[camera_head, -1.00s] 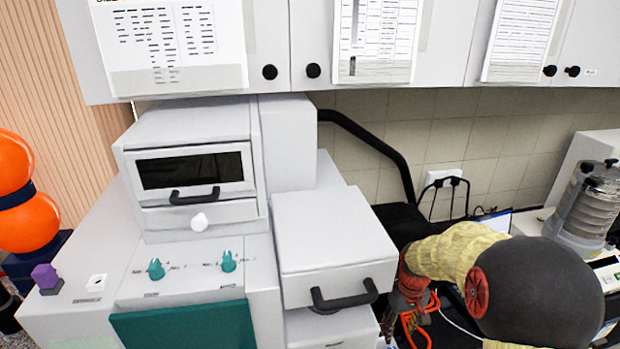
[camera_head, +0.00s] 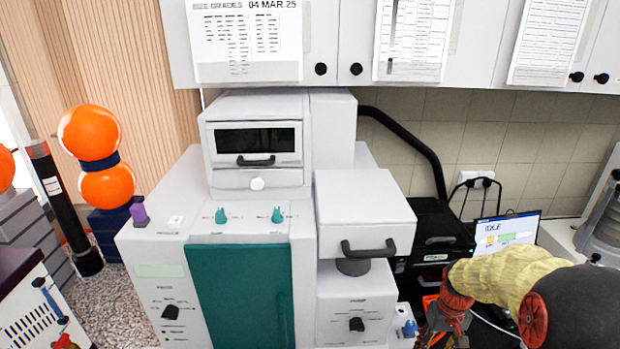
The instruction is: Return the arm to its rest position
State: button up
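My arm (camera_head: 505,276), with a yellow ribbed sleeve and a dark grey rounded joint, reaches in from the lower right of the head view. The end of the arm, with red parts and orange cable, shows at the bottom right, in front of the black device and the laptop. My gripper's fingers are cut off or hidden at the bottom edge, so I cannot tell their opening or whether they hold anything.
A large white machine with a teal door (camera_head: 240,295) and a box with a black handle (camera_head: 365,215) stands left of my arm. A laptop (camera_head: 508,235) reading IDLE is behind it. Sieve shaker (camera_head: 605,225) is at the right edge. Orange balls (camera_head: 97,150) stand at left.

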jog(key=s+a+r+t+b, duration=0.3)
jog(key=s+a+r+b, duration=0.3)
jog(key=s, duration=0.3)
jog(key=s+a+r+t+b, duration=0.2)
jog(key=s+a+r+b, duration=0.4)
jog(key=s+a, duration=0.2)
jog(key=shift+s+t+b, duration=0.3)
jog(key=shift+s+t, duration=0.1)
jog(key=shift+s, duration=0.55)
jog(key=shift+r, duration=0.1)
dwell(0.4)
